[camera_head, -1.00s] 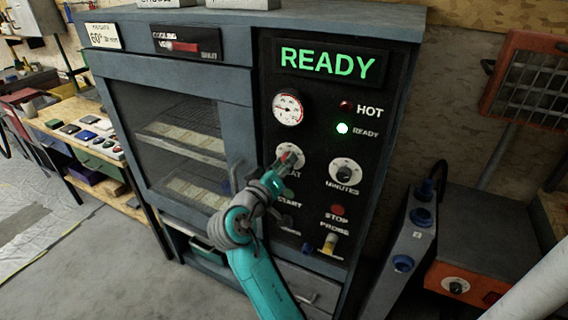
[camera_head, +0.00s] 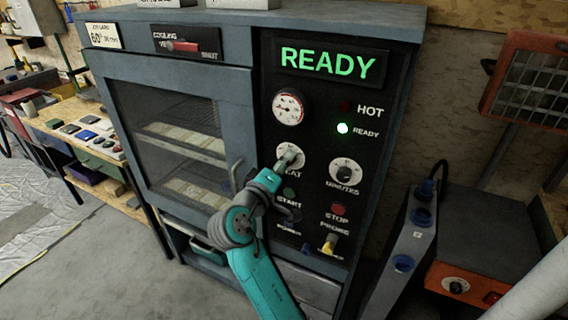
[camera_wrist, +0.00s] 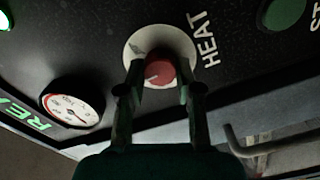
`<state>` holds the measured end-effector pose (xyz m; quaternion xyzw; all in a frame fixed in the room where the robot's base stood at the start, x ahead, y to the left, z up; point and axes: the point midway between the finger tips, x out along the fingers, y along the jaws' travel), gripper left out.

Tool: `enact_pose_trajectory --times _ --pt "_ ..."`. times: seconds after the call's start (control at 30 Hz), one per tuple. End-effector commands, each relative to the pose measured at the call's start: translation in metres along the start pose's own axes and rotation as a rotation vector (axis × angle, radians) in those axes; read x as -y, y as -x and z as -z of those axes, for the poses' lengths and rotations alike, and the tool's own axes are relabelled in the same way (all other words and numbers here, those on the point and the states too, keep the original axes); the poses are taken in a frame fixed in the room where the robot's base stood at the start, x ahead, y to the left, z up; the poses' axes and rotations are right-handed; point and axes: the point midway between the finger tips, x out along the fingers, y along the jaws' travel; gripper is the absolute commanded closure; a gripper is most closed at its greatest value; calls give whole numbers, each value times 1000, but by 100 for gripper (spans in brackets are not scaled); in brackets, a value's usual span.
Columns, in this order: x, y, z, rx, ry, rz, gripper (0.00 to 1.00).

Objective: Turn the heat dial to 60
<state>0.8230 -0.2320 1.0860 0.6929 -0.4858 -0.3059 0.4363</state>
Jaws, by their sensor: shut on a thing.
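The heat dial (camera_head: 290,153) is a pale round disc with a knob, on the oven's black panel under the round gauge (camera_head: 288,108). In the wrist view the heat dial's red knob (camera_wrist: 160,73) sits between my fingers, with HEAT printed beside it. My gripper (camera_head: 284,161) reaches it from the lower left, and in the wrist view my gripper (camera_wrist: 158,86) is shut on the knob. A pale mark shows on the knob, but the numbers around it are too dark to read. The fingers hide part of the disc.
The minutes dial (camera_head: 346,171) is to the right. The green start button (camera_head: 289,193), red stop button (camera_head: 338,209) and yellow probe plug (camera_head: 330,244) are below. The oven door handle (camera_head: 235,176) stands out at the left. A card (camera_head: 104,36) reads 60°. The display (camera_head: 328,62) reads READY.

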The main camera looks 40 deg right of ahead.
Motion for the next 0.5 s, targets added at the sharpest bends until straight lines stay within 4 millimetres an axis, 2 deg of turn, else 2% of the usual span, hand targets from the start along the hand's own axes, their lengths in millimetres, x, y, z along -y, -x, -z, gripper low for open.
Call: enact_pose_trajectory --times 0.23,0.27,0.33,0.37,0.5 --pt "1 0 0 -2 0 2 100" --pt "1 0 0 -2 0 2 63" --pt "1 0 0 -2 -1 2 46" --pt "1 0 0 -2 -1 1 40" --pt "0 0 0 -1 -1 1 40"
